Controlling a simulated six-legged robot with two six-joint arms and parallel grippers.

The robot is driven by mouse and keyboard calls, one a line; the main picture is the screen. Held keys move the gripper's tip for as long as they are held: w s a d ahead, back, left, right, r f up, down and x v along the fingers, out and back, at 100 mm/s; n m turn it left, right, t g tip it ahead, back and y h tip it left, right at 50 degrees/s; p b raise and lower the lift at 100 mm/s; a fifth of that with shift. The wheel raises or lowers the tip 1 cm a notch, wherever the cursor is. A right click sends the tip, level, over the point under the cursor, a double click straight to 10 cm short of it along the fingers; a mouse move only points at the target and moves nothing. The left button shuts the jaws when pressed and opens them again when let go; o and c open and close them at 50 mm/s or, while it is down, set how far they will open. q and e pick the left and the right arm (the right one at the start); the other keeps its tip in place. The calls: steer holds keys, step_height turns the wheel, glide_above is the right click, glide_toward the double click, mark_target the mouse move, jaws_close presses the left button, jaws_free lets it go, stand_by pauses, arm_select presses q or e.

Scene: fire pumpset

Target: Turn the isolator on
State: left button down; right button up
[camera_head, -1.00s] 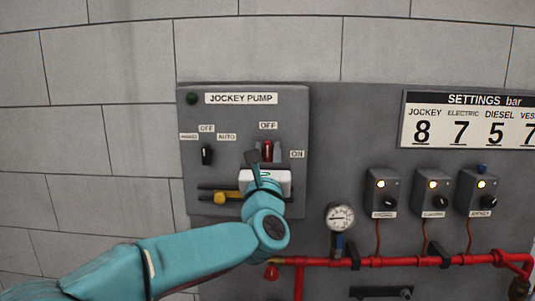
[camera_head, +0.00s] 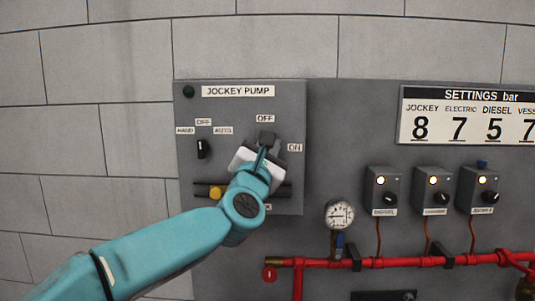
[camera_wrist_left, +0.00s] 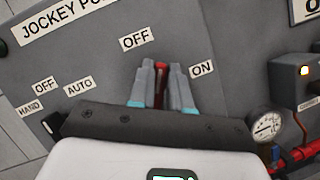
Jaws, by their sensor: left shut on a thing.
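The isolator is a red handle (camera_wrist_left: 160,84) on the grey jockey pump panel (camera_head: 285,95), between the OFF label (camera_head: 265,118) and the ON label (camera_head: 295,147). My left gripper (camera_head: 266,141) is at the isolator, and in the head view it covers the handle. In the left wrist view the two fingers of my left gripper (camera_wrist_left: 161,82) stand on either side of the red handle, shut on it. The handle points up towards OFF in the head view. My right gripper is not in view.
A pressure gauge (camera_head: 339,214), switch boxes (camera_head: 382,190) and a red pipe (camera_head: 400,262) are to the right.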

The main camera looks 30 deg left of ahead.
arm_select(q)
steer(key=m+g+h+p, duration=0.1)
steer(key=m+p, duration=0.2)
steer(key=m, duration=0.1)
steer(key=m+g+h+p, duration=0.1)
steer(key=m+h+p, duration=0.1)
steer(key=m, duration=0.3)
steer(key=f+m+h+p, duration=0.1)
steer(key=m+p, duration=0.3)
steer(key=p, duration=0.1)
steer(key=shift+w+d+f+m+g, duration=0.1)
steer(key=shift+w+m+g, duration=0.05)
steer(key=shift+m+g, duration=0.2)
